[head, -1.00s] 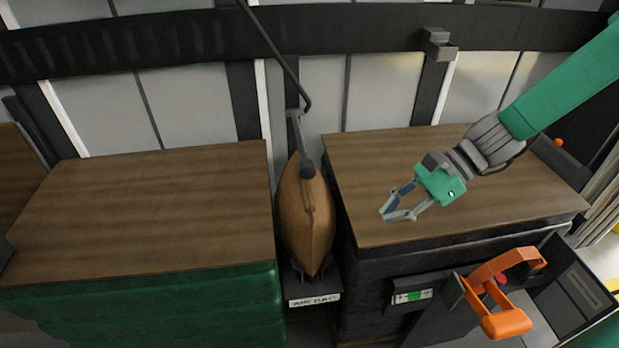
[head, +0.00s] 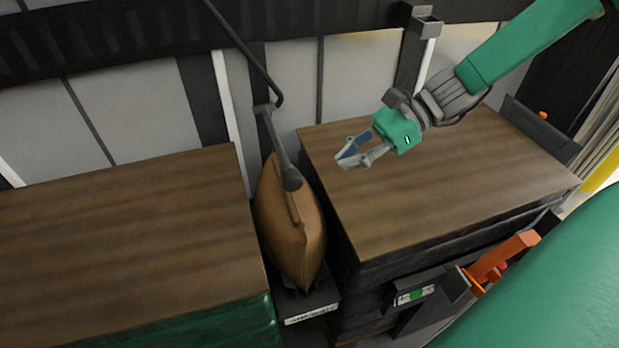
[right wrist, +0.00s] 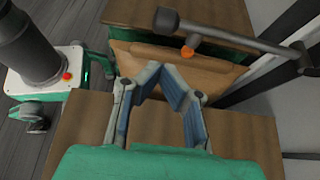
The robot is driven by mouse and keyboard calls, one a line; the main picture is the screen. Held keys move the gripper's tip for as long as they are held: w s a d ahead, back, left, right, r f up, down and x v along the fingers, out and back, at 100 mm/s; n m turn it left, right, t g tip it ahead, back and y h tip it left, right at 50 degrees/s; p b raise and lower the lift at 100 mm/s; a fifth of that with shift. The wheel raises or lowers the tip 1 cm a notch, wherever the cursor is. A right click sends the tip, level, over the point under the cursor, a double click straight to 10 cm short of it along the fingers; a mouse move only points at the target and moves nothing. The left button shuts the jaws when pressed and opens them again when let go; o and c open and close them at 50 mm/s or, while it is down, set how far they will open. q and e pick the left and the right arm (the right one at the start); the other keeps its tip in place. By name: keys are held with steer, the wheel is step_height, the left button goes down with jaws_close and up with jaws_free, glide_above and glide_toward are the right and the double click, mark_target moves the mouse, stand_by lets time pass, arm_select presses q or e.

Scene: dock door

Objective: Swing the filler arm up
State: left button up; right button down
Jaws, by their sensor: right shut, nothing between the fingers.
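The filler arm (head: 278,145) is a grey bar with a dark rounded knob at its lower end, joined to a black hose at the top. It slants down in front of the brown air bag (head: 290,235), which stands in the gap between two stacks. In the right wrist view the filler arm (right wrist: 235,38) crosses above the bag (right wrist: 180,70), with an orange tip near its knob. My right gripper (head: 345,160) is shut and empty, to the right of the filler arm and apart from it. Its fingers show in the right wrist view (right wrist: 162,70). My left gripper is not in view.
Wood-topped stacks stand left (head: 120,220) and right (head: 440,190) of the bag, leaving a narrow gap. An orange handle (head: 500,260) is at the right stack's front. A ribbed wall with a small grey bracket (head: 420,25) is behind.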

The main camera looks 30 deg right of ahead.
steer(key=b+x, duration=0.4)
steer(key=x, duration=0.5)
steer(key=shift+a+f, duration=0.2)
steer(key=shift+f, duration=0.05)
steer(key=shift+d, duration=0.15)
steer(key=shift+r, duration=0.1)
